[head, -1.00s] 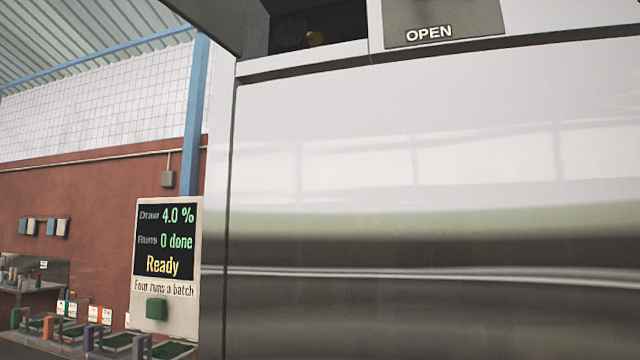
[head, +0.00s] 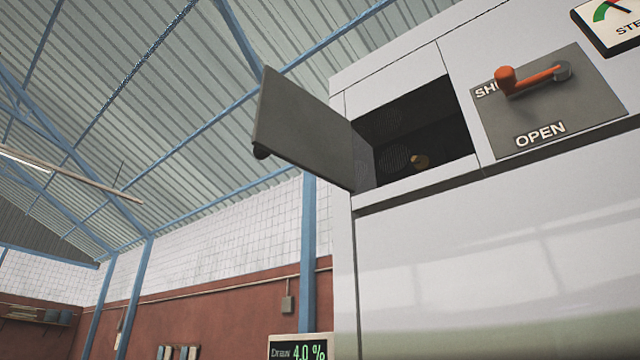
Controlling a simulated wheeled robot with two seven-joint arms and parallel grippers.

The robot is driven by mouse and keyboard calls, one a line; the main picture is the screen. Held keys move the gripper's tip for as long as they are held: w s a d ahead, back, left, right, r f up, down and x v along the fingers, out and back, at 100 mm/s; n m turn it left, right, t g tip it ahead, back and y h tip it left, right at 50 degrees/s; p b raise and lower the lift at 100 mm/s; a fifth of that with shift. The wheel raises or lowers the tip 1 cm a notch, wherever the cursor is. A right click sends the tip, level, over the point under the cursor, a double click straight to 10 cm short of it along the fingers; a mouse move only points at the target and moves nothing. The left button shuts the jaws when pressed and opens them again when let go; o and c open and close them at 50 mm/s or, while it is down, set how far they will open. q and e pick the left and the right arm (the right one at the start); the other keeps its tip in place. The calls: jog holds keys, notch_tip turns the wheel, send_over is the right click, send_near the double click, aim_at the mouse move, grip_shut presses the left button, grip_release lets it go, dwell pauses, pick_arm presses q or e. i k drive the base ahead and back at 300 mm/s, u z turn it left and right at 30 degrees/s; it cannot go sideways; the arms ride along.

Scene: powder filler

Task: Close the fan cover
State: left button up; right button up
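The fan cover (head: 305,130) is a flat grey door at the upper left of the white machine. Neither of my grippers is in view.
Right of the opening is a grey plate (head: 550,105) with an orange lever (head: 530,80) pointing left towards the partly covered "SH" lettering; "OPEN" is printed below. A gauge (head: 610,22) is at the upper right. A display (head: 298,350) reads "Draw 4.0 %".

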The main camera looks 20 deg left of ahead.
aim_at(292, 125)
jog(key=z, duration=3.05)
jog(key=k, duration=2.8)
jog(key=u, duration=1.5)
